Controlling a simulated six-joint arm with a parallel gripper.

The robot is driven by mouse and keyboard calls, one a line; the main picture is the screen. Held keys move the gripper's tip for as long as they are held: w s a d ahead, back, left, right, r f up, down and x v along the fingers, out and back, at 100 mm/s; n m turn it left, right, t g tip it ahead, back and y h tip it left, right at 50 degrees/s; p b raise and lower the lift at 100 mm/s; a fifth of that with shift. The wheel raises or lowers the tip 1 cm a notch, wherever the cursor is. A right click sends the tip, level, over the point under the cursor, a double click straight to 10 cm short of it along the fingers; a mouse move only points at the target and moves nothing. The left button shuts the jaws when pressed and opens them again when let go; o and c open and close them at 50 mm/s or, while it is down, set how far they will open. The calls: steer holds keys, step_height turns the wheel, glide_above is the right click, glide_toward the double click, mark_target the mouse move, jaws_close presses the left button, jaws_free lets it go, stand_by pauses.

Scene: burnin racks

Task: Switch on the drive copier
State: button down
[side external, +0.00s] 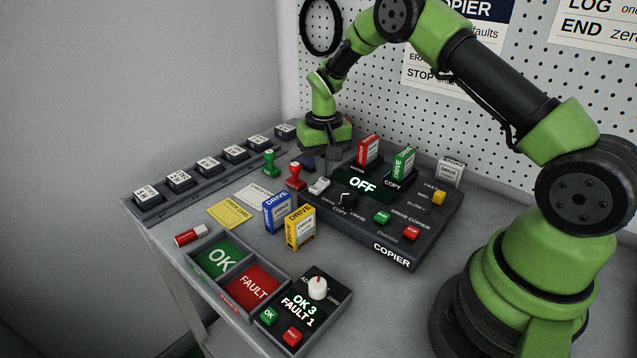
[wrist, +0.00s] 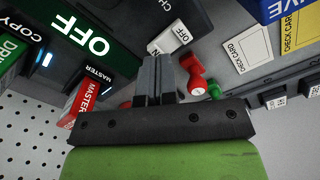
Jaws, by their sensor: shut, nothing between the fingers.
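The drive copier (side external: 385,250) is a dark console on the bench. Its lit display (side external: 362,185) reads OFF, also large in the wrist view (wrist: 88,38). A white ON/OFF rocker switch (side external: 319,186) sits at the console's far left corner, and in the wrist view (wrist: 172,38) it lies just beyond my fingertips. My gripper (side external: 333,166) points down above that corner, shut and empty. In the wrist view its fingers (wrist: 157,68) are together. I cannot tell whether they touch the switch. A red drive (side external: 368,150) stands at MASTER and a green drive (side external: 404,161) at COPY.
A red stamp (side external: 295,178) and a green stamp (side external: 269,163) stand close left of my gripper. Blue (side external: 276,212) and yellow (side external: 300,228) drives stand before the copier. OK/FAULT trays (side external: 236,272) and a counter box (side external: 310,312) are at the front. A socket row (side external: 150,200) lines the left edge.

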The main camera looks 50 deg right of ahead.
steer(key=shift+f, duration=0.95)
stand_by(0.4)
steer(key=shift+r, duration=3.5)
steer(key=shift+r, duration=0.3)
step_height(320, 180, up, 8)
steer(key=t, duration=0.1)
glide_above(323, 181)
steer(key=s+a, duration=0.2)
steer(key=a, duration=0.1)
steer(key=s+a+r+t, duration=0.2)
steer(key=s+a+r, duration=0.1)
steer(key=s+r, duration=0.4)
steer(key=s+a+r+n+t+y, duration=0.1)
steer(key=s+a+t, duration=0.1)
steer(key=s, duration=0.5)
steer(key=s+a+r+n+t+y, duration=0.1)
steer(key=s+a+r+t, duration=0.1)
steer(key=s, duration=0.6)
steer(key=shift+a+r, duration=0.25)
steer(key=shift+a, duration=0.4)
